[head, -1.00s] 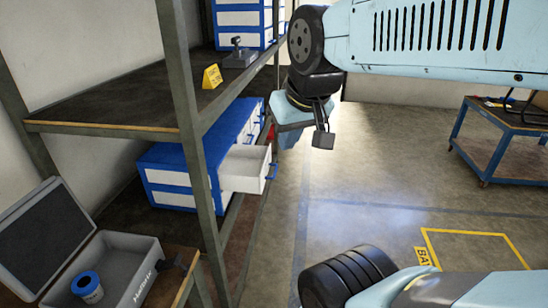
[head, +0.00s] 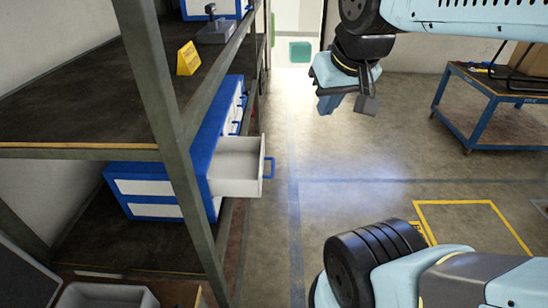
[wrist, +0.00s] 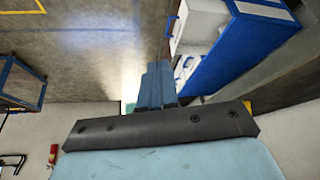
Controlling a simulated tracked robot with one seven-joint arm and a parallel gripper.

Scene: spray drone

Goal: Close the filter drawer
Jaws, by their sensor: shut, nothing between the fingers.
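The filter drawer (head: 238,172) is a light grey, empty-looking drawer with a blue handle (head: 268,167). It is pulled out of the blue and white cabinet (head: 205,150) on the lower shelf, toward the right. In the wrist view the drawer (wrist: 200,22) shows at the top, right of my gripper, beside the blue cabinet (wrist: 262,40). My gripper (head: 328,104) hangs in the air to the upper right of the drawer, apart from it. Its fingers (wrist: 156,82) are together with nothing between them.
A metal shelf post (head: 165,130) stands left of the drawer. A yellow sign (head: 188,59) and a grey device (head: 214,30) sit on the upper shelf. A grey case (head: 105,296) is at the bottom left. A blue cart (head: 490,105) stands at the right. The floor between is clear.

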